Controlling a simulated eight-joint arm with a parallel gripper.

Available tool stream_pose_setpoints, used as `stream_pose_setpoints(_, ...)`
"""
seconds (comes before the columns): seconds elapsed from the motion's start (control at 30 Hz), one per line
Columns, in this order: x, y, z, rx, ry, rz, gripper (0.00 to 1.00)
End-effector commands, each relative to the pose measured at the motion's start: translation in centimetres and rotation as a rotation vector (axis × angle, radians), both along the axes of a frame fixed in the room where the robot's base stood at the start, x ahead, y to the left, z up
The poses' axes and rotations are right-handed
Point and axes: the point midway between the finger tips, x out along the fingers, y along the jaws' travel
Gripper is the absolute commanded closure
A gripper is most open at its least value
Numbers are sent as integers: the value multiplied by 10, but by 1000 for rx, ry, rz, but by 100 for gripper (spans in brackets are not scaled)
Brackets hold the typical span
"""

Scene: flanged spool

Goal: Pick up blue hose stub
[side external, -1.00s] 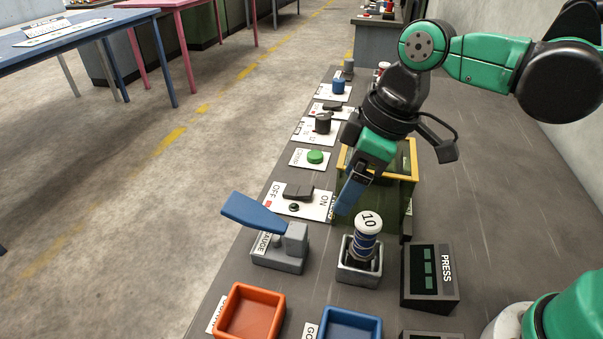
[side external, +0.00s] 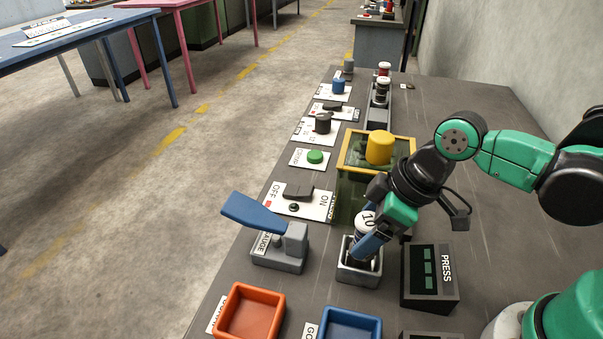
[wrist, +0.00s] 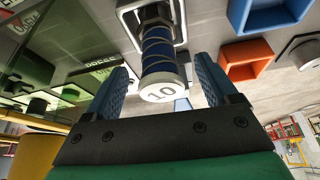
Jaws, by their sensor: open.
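The blue hose stub (wrist: 157,52) is a blue, banded spool with a white flanged end marked 10. It stands in a grey square holder (side external: 358,272). In the side external view only its white top (side external: 366,220) shows clearly beside my fingers. My gripper (side external: 366,248) is open and low over the holder, pointing down at the stub. In the wrist view the two blue fingers of my gripper (wrist: 162,75) lie on either side of the stub, with a gap visible on each side.
A green box with a yellow rim (side external: 347,160) and a yellow cylinder (side external: 380,147) stand behind my gripper. The PRESS panel (side external: 430,275) is close on the right. The blue-lever gauge (side external: 280,245) is on the left. An orange tray (side external: 250,312) and a blue tray (side external: 350,325) are in front.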

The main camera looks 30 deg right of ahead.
Motion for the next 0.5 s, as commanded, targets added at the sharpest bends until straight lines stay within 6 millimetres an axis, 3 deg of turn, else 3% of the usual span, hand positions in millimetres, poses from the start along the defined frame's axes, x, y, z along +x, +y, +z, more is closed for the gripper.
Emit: stream_pose_setpoints(0.5,2,2,-8,0,0,0,23)
